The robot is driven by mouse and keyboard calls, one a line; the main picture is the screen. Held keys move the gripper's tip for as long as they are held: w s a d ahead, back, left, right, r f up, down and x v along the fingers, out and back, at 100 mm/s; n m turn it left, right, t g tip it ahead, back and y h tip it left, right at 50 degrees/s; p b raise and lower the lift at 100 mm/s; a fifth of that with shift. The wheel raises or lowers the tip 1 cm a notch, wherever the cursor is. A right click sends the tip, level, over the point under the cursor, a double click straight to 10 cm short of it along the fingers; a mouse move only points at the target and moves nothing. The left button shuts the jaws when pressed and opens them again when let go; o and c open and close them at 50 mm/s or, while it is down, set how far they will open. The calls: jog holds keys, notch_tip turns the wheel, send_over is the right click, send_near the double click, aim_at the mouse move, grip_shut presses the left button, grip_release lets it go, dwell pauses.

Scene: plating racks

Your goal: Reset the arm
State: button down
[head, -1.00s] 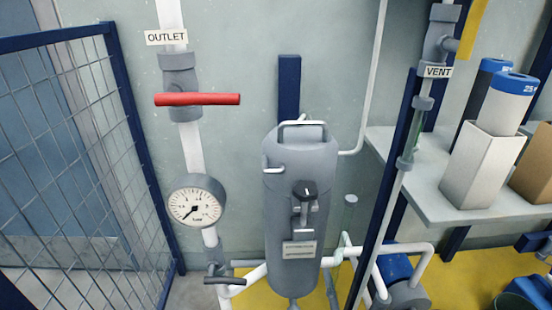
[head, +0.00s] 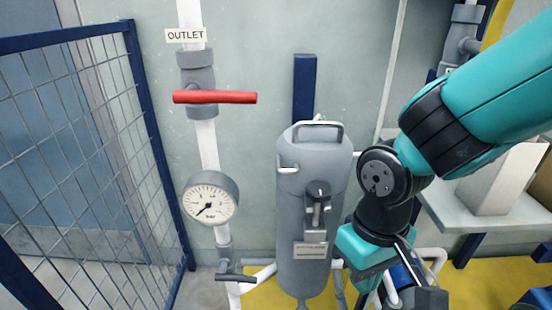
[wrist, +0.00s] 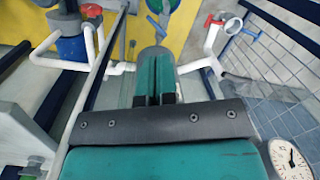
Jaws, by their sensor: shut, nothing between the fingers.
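My teal and black arm reaches in from the upper right of the head view and bends down beside the grey filter vessel (head: 315,215). My gripper (wrist: 153,62) shows in the wrist view as two teal fingers lying close together, shut and empty.
A red-handled outlet valve (head: 215,97) and a round gauge (head: 210,200) are on the white pipe at left. A blue mesh fence (head: 80,150) stands farther left. A shelf (head: 460,215) holding a pale box (head: 497,180) is at right.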

jog(key=s+d+r+n+y+p, duration=0.1)
jog(key=s+r+y+p, duration=0.1)
jog(key=r+p, duration=0.8)
jog(key=s+d+r+n+t+y+p, duration=0.1)
jog(key=s+r+p, duration=0.2)
jog(key=r+p, duration=0.8)
notch_tip(320, 180, up, 11)
jog(key=shift+s+y+p, duration=0.2)
jog(key=shift+y+p, duration=0.1)
jog(key=shift+y, duration=0.1)
jog(key=shift+d+f, duration=0.1)
